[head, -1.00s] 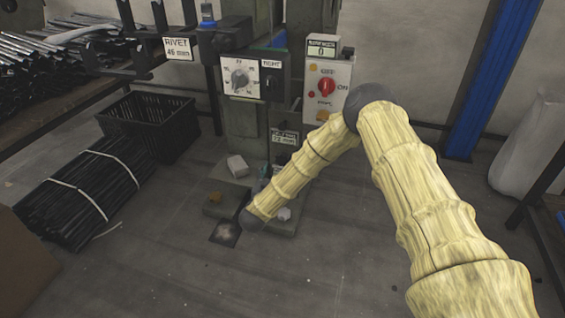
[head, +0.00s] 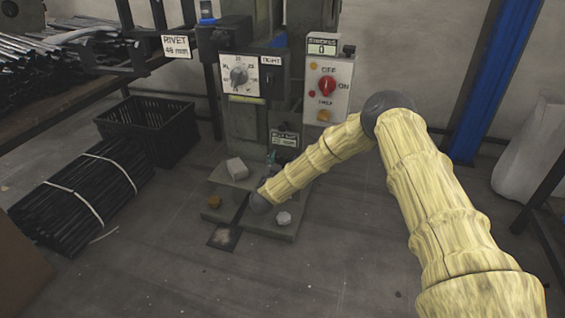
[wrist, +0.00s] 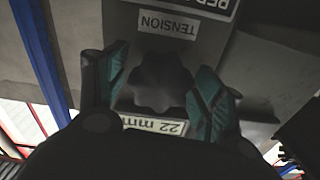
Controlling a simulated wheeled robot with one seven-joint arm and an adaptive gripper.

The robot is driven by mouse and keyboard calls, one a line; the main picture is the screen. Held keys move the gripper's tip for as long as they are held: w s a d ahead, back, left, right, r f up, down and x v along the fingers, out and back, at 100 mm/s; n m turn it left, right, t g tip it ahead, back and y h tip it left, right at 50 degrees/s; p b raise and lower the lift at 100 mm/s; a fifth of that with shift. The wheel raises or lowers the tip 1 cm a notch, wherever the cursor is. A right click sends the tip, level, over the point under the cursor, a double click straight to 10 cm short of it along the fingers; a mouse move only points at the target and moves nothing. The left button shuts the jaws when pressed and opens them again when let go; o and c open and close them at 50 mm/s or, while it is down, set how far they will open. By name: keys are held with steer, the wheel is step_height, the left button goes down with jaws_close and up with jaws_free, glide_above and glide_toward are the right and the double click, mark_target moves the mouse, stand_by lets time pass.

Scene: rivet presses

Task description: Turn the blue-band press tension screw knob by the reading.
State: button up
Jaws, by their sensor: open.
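The tension screw knob (wrist: 160,82) is dark and lobed, on a grey press face under a TENSION label (wrist: 167,24) that appears upside down. My gripper (wrist: 162,88) is open, with one teal-padded finger on each side of the knob. I cannot tell whether either pad touches it. A label reading 22 mm (wrist: 168,127) shows just below the knob. In the head view the press (head: 244,120) stands at the middle, and my arm largely hides the gripper and knob low on its front.
A panel with a red switch (head: 327,86) and a white dial (head: 239,75) are above. A RIVET sign (head: 177,46) hangs at left. A black crate (head: 150,125) and bundled rods (head: 85,195) lie left. Several small lumps sit on the press base (head: 262,230). Floor in front is clear.

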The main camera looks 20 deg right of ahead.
steer(key=c, duration=1)
steer(key=shift+m+p, duration=0.3)
